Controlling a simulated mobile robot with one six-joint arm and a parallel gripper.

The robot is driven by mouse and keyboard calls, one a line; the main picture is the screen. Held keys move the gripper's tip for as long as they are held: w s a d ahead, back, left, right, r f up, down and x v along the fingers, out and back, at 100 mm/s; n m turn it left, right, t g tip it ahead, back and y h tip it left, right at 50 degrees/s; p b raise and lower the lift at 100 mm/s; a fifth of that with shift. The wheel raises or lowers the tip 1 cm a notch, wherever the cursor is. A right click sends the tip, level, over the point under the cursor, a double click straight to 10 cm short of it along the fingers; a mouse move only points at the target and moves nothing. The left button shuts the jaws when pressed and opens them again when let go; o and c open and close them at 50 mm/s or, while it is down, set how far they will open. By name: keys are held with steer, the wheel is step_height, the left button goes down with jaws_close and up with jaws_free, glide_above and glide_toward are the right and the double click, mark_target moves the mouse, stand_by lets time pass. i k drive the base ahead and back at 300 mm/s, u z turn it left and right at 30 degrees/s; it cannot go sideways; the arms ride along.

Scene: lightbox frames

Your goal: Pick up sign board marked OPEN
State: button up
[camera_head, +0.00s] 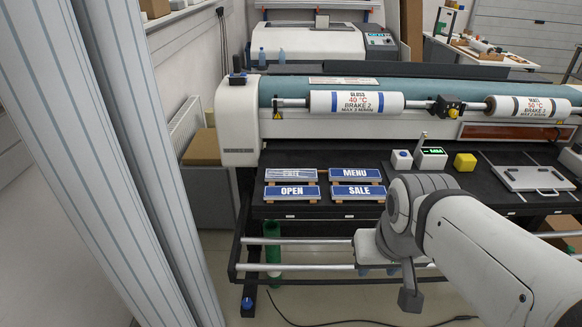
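The sign board marked OPEN (291,189) is blue with white letters and lies at the front left of a group of sign boards on the black machine table (325,158). It rests on small wooden blocks and is in plain view. My gripper (385,268) hangs below my wrist, in front of the table's front edge, to the right of and nearer than the OPEN board. It is apart from the board. Its fingers are small and partly hidden, so I cannot tell whether they are open or shut.
The MENU board (355,174), the SALE board (358,192) and a glare-covered board (291,174) lie close around OPEN. Print rollers (357,103) span above the table.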

mark_target(297, 192)
steer(key=i, duration=1)
steer(key=u, duration=0.05)
